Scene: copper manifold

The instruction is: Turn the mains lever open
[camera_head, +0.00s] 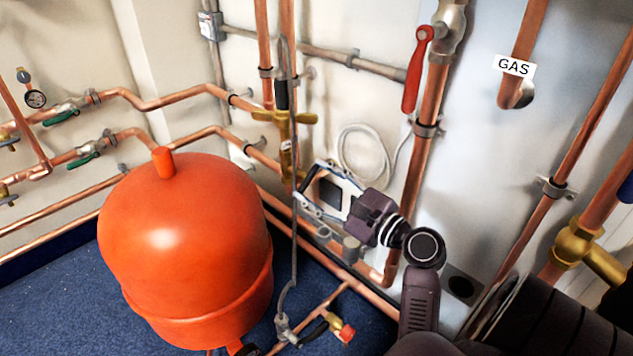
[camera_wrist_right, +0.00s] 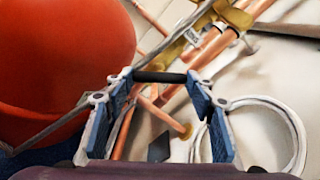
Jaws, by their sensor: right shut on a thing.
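My right gripper (camera_head: 312,184) reaches in low against the wall pipes, beside the orange tank. In the right wrist view its blue-padded fingers (camera_wrist_right: 160,77) stand apart with a black bar-shaped handle (camera_wrist_right: 160,76) spanning between the two tips, and it is shut on this black handle. Brass valve fittings (camera_wrist_right: 222,16) show just beyond. In the head view the gripper hides most of the held handle, so its angle is hard to judge. A red lever (camera_head: 415,70) hangs down along a copper pipe at upper right, apart from the gripper. My left gripper is out of view.
The large orange tank (camera_head: 185,250) stands close on the left. A brass valve with a black top (camera_head: 284,117) is above the gripper. A coiled white cable (camera_head: 362,155) hangs behind. Low pipes with a small red-capped valve (camera_head: 345,332) lie in front.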

